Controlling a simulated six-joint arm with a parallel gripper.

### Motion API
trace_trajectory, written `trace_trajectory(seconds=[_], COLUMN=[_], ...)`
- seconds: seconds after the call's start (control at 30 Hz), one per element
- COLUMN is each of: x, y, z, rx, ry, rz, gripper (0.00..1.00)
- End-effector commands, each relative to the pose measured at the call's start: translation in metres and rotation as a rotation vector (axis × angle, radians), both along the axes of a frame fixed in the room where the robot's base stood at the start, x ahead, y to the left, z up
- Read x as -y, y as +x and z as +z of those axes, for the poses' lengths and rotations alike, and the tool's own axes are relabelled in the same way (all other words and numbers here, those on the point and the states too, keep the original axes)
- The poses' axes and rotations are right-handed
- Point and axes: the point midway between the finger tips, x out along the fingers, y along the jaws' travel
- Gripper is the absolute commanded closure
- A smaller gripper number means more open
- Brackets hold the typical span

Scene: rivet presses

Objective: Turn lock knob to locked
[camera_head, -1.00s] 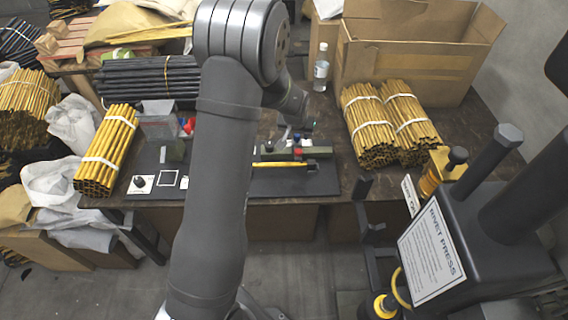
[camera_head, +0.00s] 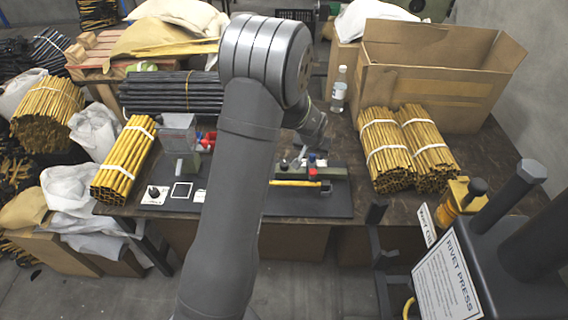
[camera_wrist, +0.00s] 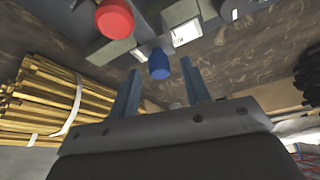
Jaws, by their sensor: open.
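My gripper (camera_wrist: 160,68) is open, with its two fingers apart and nothing held between them. A blue knob (camera_wrist: 159,63) shows between and just beyond the fingertips; contact cannot be told. A larger red knob (camera_wrist: 114,19) is to its left, on a grey-green block (camera_wrist: 110,50). In the head view the red knob (camera_head: 312,173) and blue knob (camera_head: 311,157) sit on the fixture right of my arm, with my gripper close above. A small black knob (camera_head: 154,191) stands on a white plate at the left. No readable label tells which is the lock knob.
Bundles of yellow rods (camera_head: 395,150) lie right of the fixture, and another yellow bundle (camera_head: 122,160) lies left. A bottle (camera_head: 339,90) and a cardboard box (camera_head: 430,85) stand behind. The rivet press (camera_head: 450,280) stands front right.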

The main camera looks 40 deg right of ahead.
Motion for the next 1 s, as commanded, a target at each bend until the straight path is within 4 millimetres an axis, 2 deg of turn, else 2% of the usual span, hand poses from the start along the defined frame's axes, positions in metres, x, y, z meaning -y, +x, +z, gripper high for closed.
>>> trace_trajectory(seconds=[0.1, 0.17, 0.23, 0.37, 0.5, 0.6, 0.7, 0.83, 1.0], x=[0.002, 0.005, -0.001, -0.025, -0.054, -0.072, -0.085, -0.093, -0.094], y=[0.008, 0.023, 0.042, 0.074, 0.106, 0.121, 0.130, 0.135, 0.133], z=[0.007, 0.020, 0.029, 0.037, 0.058, 0.077, 0.093, 0.106, 0.102], rx=[-0.006, -0.019, -0.077, -0.258, -0.491, -0.634, -0.742, -0.820, -0.842], ry=[-0.014, -0.041, -0.042, 0.006, 0.069, 0.120, 0.169, 0.211, 0.229], rz=[0.032, 0.095, 0.225, 0.554, 0.952, 1.179, 1.341, 1.455, 1.487], gripper=[0.48, 0.48, 0.48, 0.48, 0.48, 0.48, 0.48, 0.48, 0.48])
